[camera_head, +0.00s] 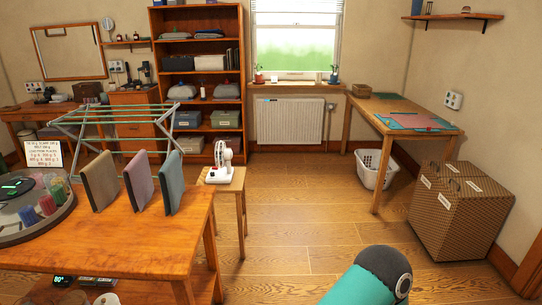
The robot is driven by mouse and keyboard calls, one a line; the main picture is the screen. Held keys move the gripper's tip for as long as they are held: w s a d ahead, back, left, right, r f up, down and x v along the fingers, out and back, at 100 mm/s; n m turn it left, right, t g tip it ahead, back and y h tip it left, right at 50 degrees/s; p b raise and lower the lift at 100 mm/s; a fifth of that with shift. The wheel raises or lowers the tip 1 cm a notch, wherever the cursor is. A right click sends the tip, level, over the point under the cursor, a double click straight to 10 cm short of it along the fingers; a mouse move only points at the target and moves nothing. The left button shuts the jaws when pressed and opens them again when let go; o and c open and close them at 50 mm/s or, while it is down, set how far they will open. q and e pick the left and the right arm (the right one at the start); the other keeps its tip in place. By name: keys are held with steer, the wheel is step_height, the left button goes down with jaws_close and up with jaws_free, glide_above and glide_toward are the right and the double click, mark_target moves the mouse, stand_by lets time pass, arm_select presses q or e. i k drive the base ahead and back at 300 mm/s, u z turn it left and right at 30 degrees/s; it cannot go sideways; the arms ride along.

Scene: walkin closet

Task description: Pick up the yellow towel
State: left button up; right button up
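I cannot make out a yellow towel anywhere in the head view. Three thin upright slabs that may be folded cloths stand in a row on the wooden table at the left: a brown one (100,180), a mauve one (139,180) and a teal one (169,183). Folded grey-blue cloths (209,35) lie high on the wooden shelf unit (197,18). Neither of my grippers is in view. A teal and black part at the bottom right appears to be a link of my arm.
The wooden table (130,243) fills the near left, with a round tray (45,222) on it. A drying rack (113,117) stands behind it. The middle floor is clear.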

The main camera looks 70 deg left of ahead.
mark_target(99, 178)
steer(key=z, duration=0.2)
steer(key=i, duration=0.2)
steer(key=u, duration=2.55)
steer(key=i, duration=0.15)
steer(key=u, duration=1.6)
steer(key=k, duration=0.25)
steer(key=u, duration=0.55)
steer(key=i, duration=1.35)
steer(key=z, duration=0.5)
